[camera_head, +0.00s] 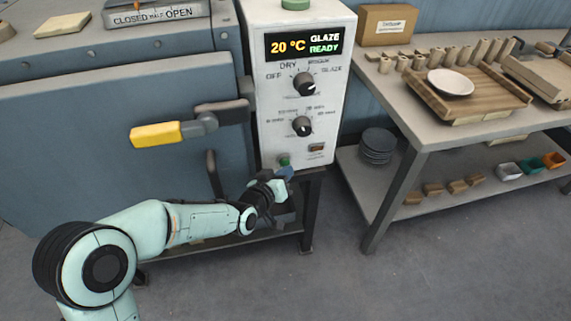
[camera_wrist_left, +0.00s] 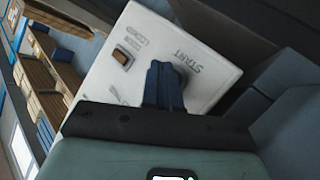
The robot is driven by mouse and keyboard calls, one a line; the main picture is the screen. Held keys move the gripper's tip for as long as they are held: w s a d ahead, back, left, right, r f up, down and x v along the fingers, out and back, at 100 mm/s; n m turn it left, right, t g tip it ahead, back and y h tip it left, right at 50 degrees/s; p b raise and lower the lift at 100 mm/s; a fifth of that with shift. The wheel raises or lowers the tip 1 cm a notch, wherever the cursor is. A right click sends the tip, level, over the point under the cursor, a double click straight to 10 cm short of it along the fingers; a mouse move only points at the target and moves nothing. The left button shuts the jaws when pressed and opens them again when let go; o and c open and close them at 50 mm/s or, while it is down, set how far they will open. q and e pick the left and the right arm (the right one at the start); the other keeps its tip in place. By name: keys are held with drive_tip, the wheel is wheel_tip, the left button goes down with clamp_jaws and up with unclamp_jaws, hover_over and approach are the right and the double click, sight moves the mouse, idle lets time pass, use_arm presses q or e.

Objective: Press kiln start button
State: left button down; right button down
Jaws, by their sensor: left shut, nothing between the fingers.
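The kiln's white control box (camera_head: 262,110) has a lit display (camera_head: 303,45) reading "20 °C GLAZE READY". The green start button (camera_head: 284,159) is low on its front face, at the left. My left gripper (camera_head: 285,174) is shut and empty, with its blue fingertips right at the button's lower edge in the head view. In the left wrist view the shut fingers (camera_wrist_left: 164,85) point at the panel (camera_wrist_left: 215,75) beside the "START" label, and the button is hidden behind them. I cannot tell whether they touch it. My right gripper is not in view.
Two black knobs, upper (camera_head: 304,84) and lower (camera_head: 301,126), and a small rocker switch (camera_head: 316,147) sit near the button. The kiln door's yellow-ended handle (camera_head: 155,134) sticks out at the left. A workbench (camera_head: 426,129) stands at the right.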

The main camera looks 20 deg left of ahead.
use_arm(q)
drive_tip(key=shift+w+a, duration=0.35)
drive_tip(key=shift+w, duration=0.05)
idle(1.0)
drive_tip(key=shift+s+d, duration=0.5)
drive_tip(key=shift+s, duration=0.25)
drive_tip(key=s+d, duration=0.1)
drive_tip(key=s, duration=0.1)
drive_tip(key=s+d, duration=0.2)
drive_tip(key=shift+s, duration=0.1)
idle(0.3)
idle(0.7)
